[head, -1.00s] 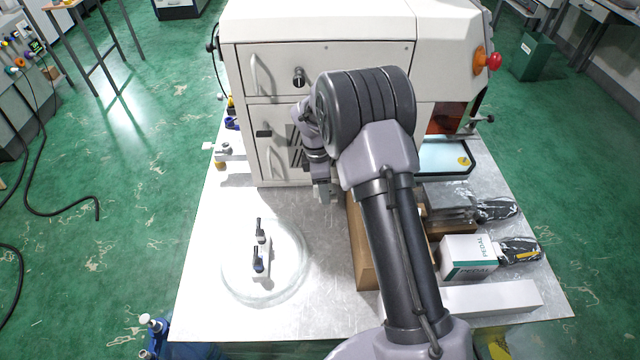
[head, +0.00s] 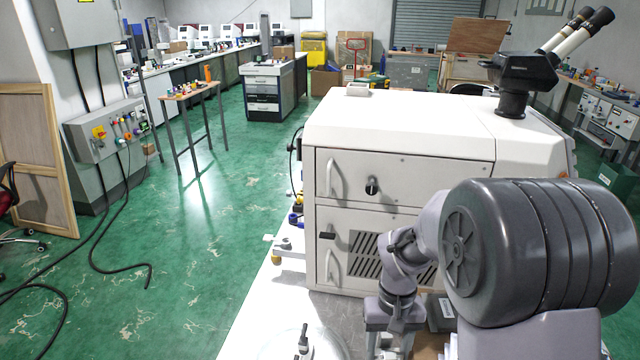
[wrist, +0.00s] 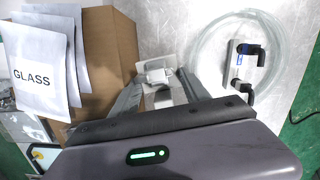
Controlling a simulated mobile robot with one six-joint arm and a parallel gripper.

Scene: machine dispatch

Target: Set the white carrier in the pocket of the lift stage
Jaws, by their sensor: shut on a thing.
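My gripper (wrist: 158,92) is shut on a small white piece (wrist: 156,72), which looks like the white carrier; it shows between the fingertips in the wrist view. Much of the piece is hidden by the fingers, so its full shape cannot be told. In the head view my gripper (head: 388,343) points down over the bench in front of the white machine, cut by the lower edge. The lift stage and its pocket cannot be made out in either current view.
The white machine (head: 405,130) stands close behind my arm, with a binocular eyepiece unit (head: 530,70) on top. A cardboard box (wrist: 108,48) with bags marked GLASS (wrist: 38,75) is beside my gripper. A coil of clear tubing (wrist: 205,50) lies around a block with black fittings (wrist: 243,68).

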